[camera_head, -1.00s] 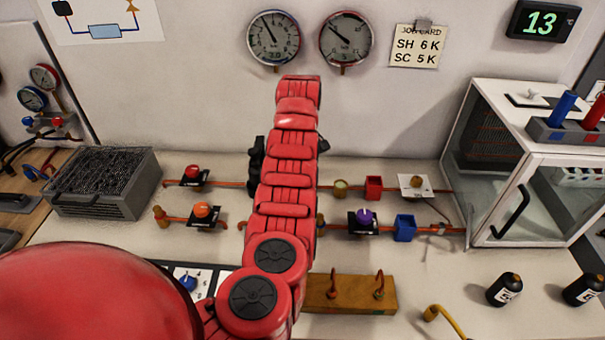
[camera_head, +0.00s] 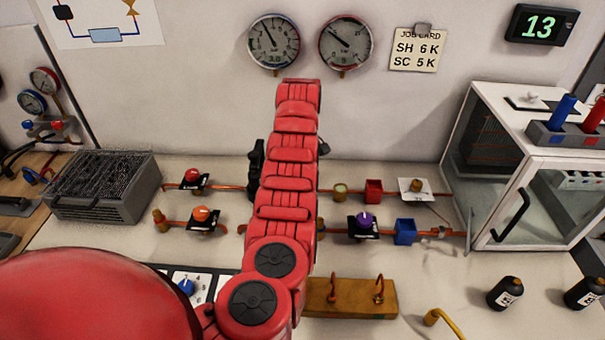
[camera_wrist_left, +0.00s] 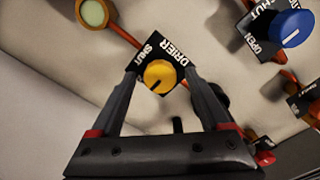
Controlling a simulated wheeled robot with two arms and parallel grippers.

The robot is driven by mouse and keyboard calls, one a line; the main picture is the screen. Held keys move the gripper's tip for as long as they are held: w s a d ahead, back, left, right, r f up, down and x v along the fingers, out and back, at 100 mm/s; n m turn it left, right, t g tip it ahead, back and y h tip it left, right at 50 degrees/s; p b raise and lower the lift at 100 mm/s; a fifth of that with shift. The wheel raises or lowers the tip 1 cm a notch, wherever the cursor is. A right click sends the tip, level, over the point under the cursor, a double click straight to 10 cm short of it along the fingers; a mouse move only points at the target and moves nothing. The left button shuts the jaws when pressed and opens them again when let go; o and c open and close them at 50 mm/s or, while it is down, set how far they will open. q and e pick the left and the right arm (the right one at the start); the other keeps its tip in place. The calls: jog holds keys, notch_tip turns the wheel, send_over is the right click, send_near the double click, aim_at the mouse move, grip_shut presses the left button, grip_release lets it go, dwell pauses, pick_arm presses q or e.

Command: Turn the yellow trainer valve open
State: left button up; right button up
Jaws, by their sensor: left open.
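The yellow valve knob (camera_wrist_left: 159,76) sits on a black plate marked DRIER and SHUT (camera_wrist_left: 170,59) in the left wrist view. A small dark mark shows on the knob. My left gripper (camera_wrist_left: 161,72) is open, with one finger on each side of the knob. I cannot tell whether the fingers touch it. In the head view my red left arm hides the yellow valve and the fingertips. Only dark edges of the gripper show beside the arm. My right gripper is not in view.
Near the arm are red (camera_head: 193,176), orange (camera_head: 202,214) and purple (camera_head: 364,219) valve knobs on copper pipes. A blue knob (camera_wrist_left: 291,28) is close by in the wrist view. A wooden block (camera_head: 350,297) stands in front, a glass cabinet (camera_head: 540,190) at right.

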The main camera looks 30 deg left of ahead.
pick_arm(q)
notch_tip(320, 180, up, 17)
jog(key=p, duration=0.3)
jog(key=shift+r, duration=0.2)
dwell(0.4)
